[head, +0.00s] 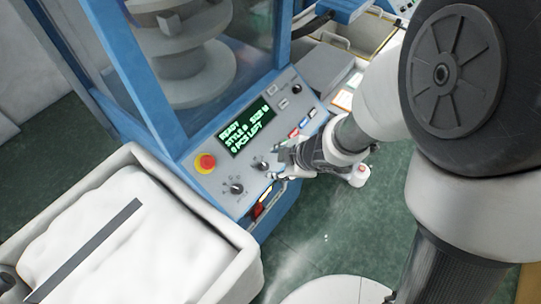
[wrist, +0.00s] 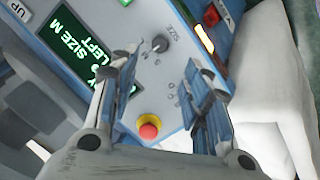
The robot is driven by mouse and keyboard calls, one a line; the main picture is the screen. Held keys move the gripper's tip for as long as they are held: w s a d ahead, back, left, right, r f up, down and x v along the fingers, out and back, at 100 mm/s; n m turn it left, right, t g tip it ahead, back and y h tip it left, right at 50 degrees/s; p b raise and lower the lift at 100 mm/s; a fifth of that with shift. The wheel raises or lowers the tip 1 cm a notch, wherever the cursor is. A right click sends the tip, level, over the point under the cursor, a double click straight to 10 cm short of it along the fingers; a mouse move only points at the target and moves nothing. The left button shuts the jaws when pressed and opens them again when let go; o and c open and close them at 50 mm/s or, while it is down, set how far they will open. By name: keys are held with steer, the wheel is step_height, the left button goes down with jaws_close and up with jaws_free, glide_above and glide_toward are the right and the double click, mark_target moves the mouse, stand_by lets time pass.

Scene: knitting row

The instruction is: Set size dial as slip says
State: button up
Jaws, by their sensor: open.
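The size dial (wrist: 160,44) is a small dark knob on the grey control panel, with the printed word SIZE beside it. In the wrist view my gripper (wrist: 157,70) is open, its two fingers apart, with the dial showing just beyond and between the tips. I see no contact. In the head view my gripper (head: 277,164) is close over the panel beside this dial (head: 261,164). The green-lit screen (head: 247,128) reads READY, a style and SIZE M. A pale paper (head: 343,99) lies behind the arm, perhaps the slip; its text is unreadable.
A red stop button (head: 204,163) with a yellow collar is on the panel. A second knob (head: 235,187) sits nearer the panel's front. A white-lined bin (head: 185,215) stands at the left. The blue machine frame (head: 135,80) rises behind the panel. Green floor is open below.

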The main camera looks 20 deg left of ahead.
mark_target(266, 166)
steer(key=b+x, duration=0.5)
steer(key=x, duration=0.6)
steer(key=shift+c, duration=0.4)
jaws_close()
